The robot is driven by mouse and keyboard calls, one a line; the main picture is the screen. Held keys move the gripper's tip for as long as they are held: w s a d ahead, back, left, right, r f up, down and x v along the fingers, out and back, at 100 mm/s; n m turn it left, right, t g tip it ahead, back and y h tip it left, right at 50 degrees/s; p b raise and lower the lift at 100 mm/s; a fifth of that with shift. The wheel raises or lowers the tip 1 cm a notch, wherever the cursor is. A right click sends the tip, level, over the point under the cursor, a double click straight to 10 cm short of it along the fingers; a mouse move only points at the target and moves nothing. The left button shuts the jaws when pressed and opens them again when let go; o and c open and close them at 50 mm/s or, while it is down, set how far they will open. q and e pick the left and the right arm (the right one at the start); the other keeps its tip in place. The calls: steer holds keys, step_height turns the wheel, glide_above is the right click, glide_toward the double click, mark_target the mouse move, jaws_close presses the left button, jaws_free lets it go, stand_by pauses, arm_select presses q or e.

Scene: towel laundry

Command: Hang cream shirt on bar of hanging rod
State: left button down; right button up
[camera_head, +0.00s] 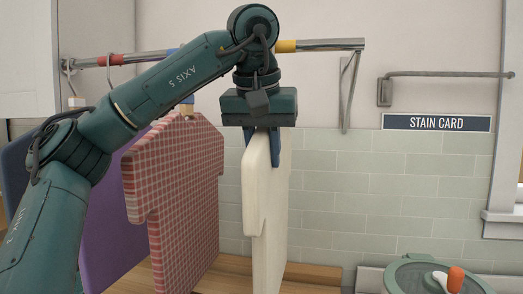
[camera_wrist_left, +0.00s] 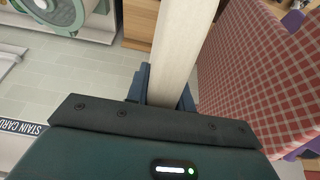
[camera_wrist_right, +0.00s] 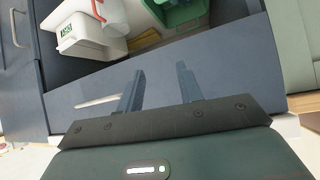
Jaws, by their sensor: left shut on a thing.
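The cream shirt (camera_head: 268,205) hangs down from my left gripper (camera_head: 262,145) in the head view. That gripper is shut on the shirt's top edge, and the shirt is turned nearly edge-on. The shirt also shows in the left wrist view (camera_wrist_left: 180,45) between the fingers (camera_wrist_left: 165,95). The hanging rod's bar (camera_head: 320,45) runs across the wall, and my left arm hides part of it. The shirt is in front of and below the bar; I cannot tell the exact gap. My right gripper (camera_wrist_right: 160,90) is open and empty in the right wrist view.
A red checked shirt (camera_head: 180,190) and a purple cloth (camera_head: 110,220) hang left of the cream shirt. A smaller rail (camera_head: 450,74) with a "STAIN CARD" sign (camera_head: 436,123) is at the right. A green-lidded machine (camera_head: 425,275) stands at lower right. An open drawer (camera_wrist_right: 220,65) lies before my right gripper.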

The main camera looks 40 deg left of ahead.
mark_target(261, 132)
arm_select(q)
steer(key=c, duration=1.1)
jaws_free()
arm_select(e)
steer(key=shift+d, duration=0.15)
arm_select(q)
steer(key=p+v, duration=0.2)
steer(key=v, duration=1)
steer(key=shift+s+d+r, duration=0.1)
steer(key=shift+d, duration=0.1)
steer(key=shift+s+r, duration=0.15)
steer(key=shift+r, duration=0.25)
arm_select(e)
steer(key=shift+d+r, duration=0.1)
steer(key=shift+r, duration=0.15)
